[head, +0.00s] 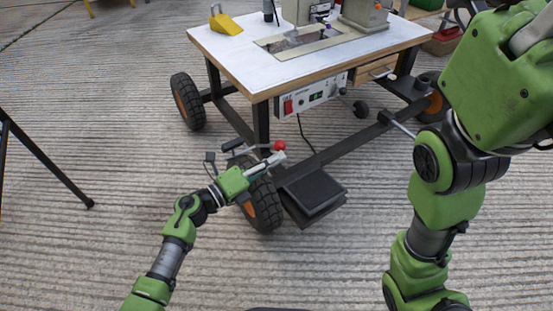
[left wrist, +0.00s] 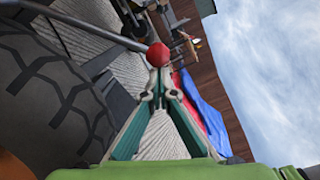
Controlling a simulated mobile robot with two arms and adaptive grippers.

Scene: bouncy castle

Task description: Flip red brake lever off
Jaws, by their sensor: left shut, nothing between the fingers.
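The brake lever has a round red knob (head: 279,145) on a thin grey rod, above the cart's near left wheel (head: 264,205). In the left wrist view the red knob (left wrist: 158,54) is just past my fingertips, with its rod (left wrist: 90,27) running to the upper left. My left gripper (head: 277,158) is shut and empty, its tips close beside the knob. I cannot tell whether they touch it. The gripper also shows in the left wrist view (left wrist: 160,78). My right arm fills the right side of the head view, with its gripper out of sight.
The wheeled cart has a white tabletop (head: 235,50) carrying a machine and a yellow wedge (head: 225,24). A control box (head: 310,93) with a red switch hangs under its edge. A black pedal (head: 315,193) is right of the wheel. The ribbed floor in front is clear.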

